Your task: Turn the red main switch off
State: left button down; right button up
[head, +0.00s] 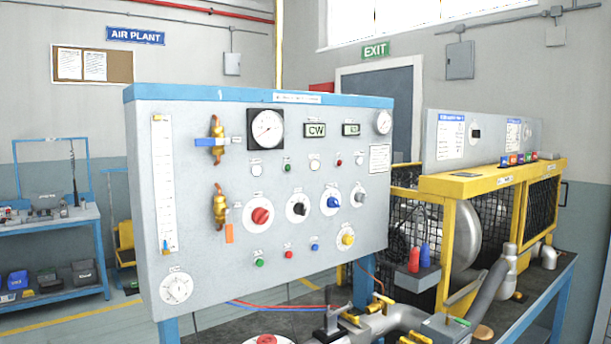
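A red rotary knob (260,215) on a round white plate sits in the knob row of the grey upright panel (210,285); it looks like the red main switch. Its small label is too blurred to read, and I cannot tell which position it points to. An orange tag (229,233) hangs just left of it. Neither of my grippers shows in the head view, and nothing covers the knob.
Black (298,208), blue (332,203) and grey (360,197) knobs stand right of the red one. A yellow knob (347,239) and small coloured buttons sit below. Pipes with yellow-handled valves (377,304) stick up at the panel's lower right.

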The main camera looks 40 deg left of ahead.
aim_at(260, 215)
jog(key=u, duration=1.35)
jog(key=i+l, duration=0.1)
jog(key=l, duration=0.35)
jog(key=i+l, duration=0.1)
jog(key=l, duration=0.4)
jog(key=i+l+z, duration=0.1)
jog(key=l, duration=0.35)
jog(key=i+l, duration=0.1)
jog(key=l, duration=0.4)
jog(key=i+l, duration=0.1)
jog(key=l, duration=0.35)
jog(key=z, duration=0.05)
